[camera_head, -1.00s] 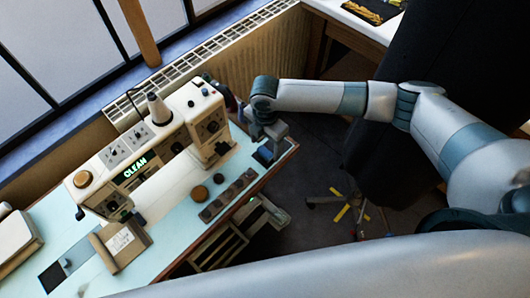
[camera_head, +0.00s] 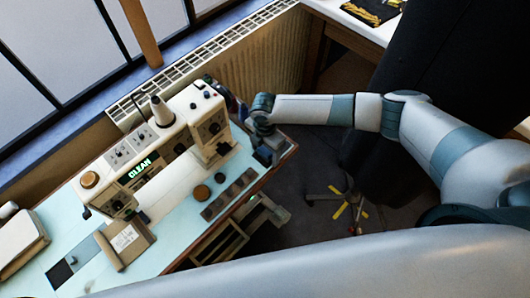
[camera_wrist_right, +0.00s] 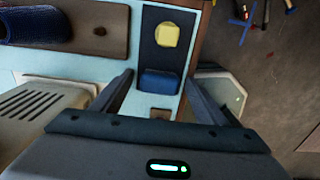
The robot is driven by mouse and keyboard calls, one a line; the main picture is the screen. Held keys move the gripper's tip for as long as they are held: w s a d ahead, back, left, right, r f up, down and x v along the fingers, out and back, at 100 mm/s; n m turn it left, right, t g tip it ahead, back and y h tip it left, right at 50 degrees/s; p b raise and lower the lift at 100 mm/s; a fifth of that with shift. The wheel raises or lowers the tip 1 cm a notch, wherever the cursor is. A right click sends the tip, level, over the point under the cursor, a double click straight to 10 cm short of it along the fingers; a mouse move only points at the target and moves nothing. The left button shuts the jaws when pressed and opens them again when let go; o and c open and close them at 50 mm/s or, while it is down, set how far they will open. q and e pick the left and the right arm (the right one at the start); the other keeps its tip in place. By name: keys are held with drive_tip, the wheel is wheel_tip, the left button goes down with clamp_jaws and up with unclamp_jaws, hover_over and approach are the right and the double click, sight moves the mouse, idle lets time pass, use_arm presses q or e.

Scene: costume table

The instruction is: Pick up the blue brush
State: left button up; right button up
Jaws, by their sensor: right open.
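A small blue block-like thing (camera_wrist_right: 160,82) lies on a dark blue patch of the table top in the right wrist view. It may be the blue brush, but no bristles can be made out. My right gripper (camera_wrist_right: 161,77) is open, with one finger to each side of the blue thing in the picture. I cannot tell how far above it the fingers are. In the head view my right gripper (camera_head: 268,150) is over the table's right end and largely hides that spot. My left gripper is not in view.
A cream machine (camera_head: 165,150) with a lit "CLEAN" sign stands left of the right gripper. A yellow piece (camera_wrist_right: 167,35) lies on the dark patch. A dark blue rounded thing (camera_wrist_right: 35,25) sits on a brown board (camera_wrist_right: 100,30). The table edge and floor are close on the right.

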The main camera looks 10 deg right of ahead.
sight(265, 151)
drive_tip(key=c, duration=1.1)
drive_tip(key=shift+c, duration=0.2)
wheel_tip(265, 151, up, 9)
drive_tip(key=b, duration=0.3)
drive_tip(key=shift+r, duration=0.55)
drive_tip(key=shift+o, duration=0.7)
